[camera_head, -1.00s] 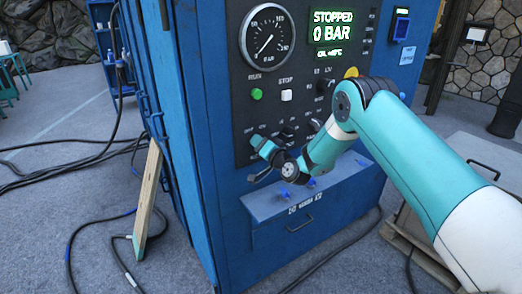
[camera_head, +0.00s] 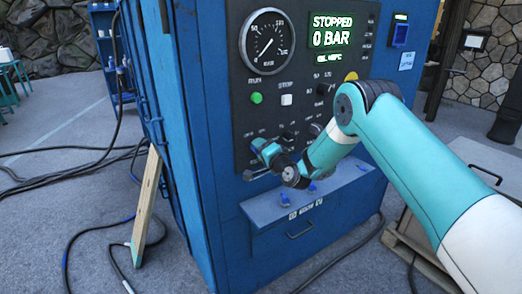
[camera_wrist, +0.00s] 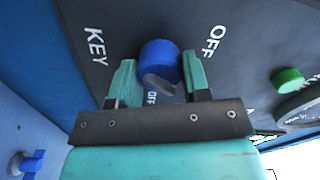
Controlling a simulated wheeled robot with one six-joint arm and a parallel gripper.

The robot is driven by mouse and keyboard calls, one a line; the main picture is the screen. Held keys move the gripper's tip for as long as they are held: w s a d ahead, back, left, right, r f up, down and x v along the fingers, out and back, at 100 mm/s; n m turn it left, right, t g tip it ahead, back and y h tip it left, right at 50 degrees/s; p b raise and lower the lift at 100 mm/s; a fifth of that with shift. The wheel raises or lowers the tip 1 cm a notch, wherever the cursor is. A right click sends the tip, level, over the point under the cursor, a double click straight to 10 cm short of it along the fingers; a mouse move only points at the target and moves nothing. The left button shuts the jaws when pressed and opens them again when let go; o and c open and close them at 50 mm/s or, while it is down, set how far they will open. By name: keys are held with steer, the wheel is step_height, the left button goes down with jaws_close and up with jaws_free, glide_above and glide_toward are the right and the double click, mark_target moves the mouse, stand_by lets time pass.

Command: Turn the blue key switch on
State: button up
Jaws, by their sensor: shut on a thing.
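The blue key switch (camera_wrist: 160,58) is a round blue knob with a grey key in its face, on the dark panel. In the wrist view it sits between the two teal fingers of my gripper (camera_wrist: 159,70), which are shut on it. The words KEY and OFF are printed beside it, and another label under the key is partly covered. In the head view my gripper (camera_head: 258,145) is at the lower left of the panel and hides the switch.
The blue cabinet (camera_head: 193,200) carries a gauge (camera_head: 266,42), a display (camera_head: 332,30) reading STOPPED and 0 BAR, a green button (camera_head: 256,98) and a white button (camera_head: 286,100). A ledge with blue taps (camera_head: 312,188) juts out below. Cables lie on the floor.

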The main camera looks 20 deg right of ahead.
steer(key=o, duration=0.9)
steer(key=b+v, duration=1.3)
steer(key=v, duration=0.4)
steer(key=shift+s, duration=0.2)
steer(key=shift+r, duration=0.1)
